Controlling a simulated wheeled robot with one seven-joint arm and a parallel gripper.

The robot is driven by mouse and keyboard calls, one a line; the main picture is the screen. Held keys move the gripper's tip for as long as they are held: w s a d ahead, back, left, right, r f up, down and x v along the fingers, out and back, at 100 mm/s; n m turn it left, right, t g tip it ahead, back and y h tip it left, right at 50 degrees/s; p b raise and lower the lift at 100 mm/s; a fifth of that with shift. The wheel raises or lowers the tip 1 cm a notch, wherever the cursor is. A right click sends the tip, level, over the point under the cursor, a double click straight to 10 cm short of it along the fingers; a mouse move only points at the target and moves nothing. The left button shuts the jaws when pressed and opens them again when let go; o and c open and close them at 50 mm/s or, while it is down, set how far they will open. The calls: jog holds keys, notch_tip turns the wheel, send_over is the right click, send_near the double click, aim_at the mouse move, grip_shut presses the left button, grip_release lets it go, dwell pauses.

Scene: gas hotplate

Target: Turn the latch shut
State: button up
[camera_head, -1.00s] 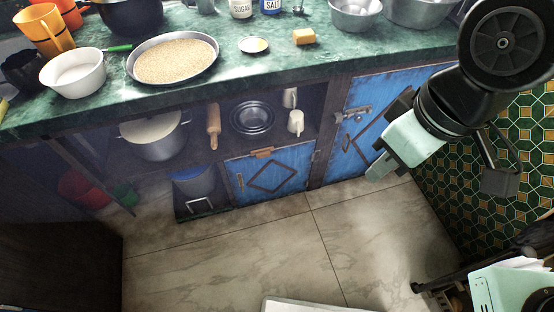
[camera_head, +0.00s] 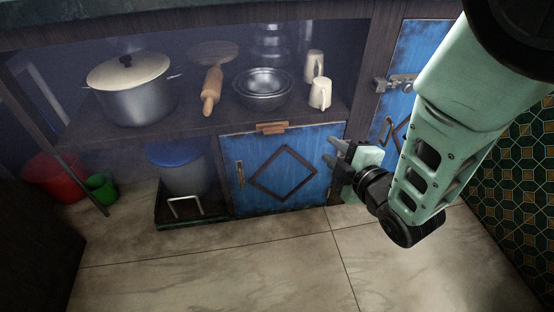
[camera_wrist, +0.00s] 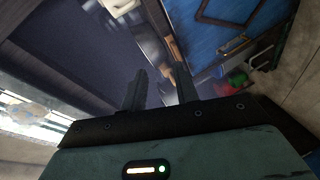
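A small wooden latch (camera_head: 272,127) sits at the top edge of the low blue door (camera_head: 240,180) in the head view. It lies roughly horizontal there. The door looks closed and has a diamond frame and a brass handle (camera_head: 240,174). My gripper (camera_head: 333,151) is by the door's right edge, to the right of and slightly below the latch, pointing left. In the wrist view the two dark fingers (camera_wrist: 160,88) stand apart with nothing between them.
A metal bolt (camera_head: 395,83) is on the taller blue door (camera_head: 418,45) at right. The shelf above the latch holds a pot (camera_head: 130,95), rolling pin (camera_head: 211,91), bowls (camera_head: 263,92) and mugs (camera_head: 319,95). A blue-lidded bin (camera_head: 182,170) stands left. The floor (camera_head: 220,265) in front is clear.

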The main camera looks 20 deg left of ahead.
aim_at(275, 133)
notch_tip(275, 133, down, 6)
jog(key=s+a+n+y+b, duration=0.2)
jog(key=n+y+b, duration=0.1)
jog(key=n+b, duration=0.1)
jog(key=shift+n+y, duration=0.4)
jog(key=shift+n, duration=0.2)
jog(key=shift+f+b+x, duration=0.15)
jog(key=shift+b+x, duration=1.65)
jog(key=shift+x, duration=2.6)
jog(key=shift+f+b+x, duration=0.15)
jog(key=shift+b+x, duration=1.65)
jog(key=shift+x, duration=2.6)
jog(key=shift+s+a, duration=0.1)
jog(key=shift+s, duration=0.05)
grip_shut()
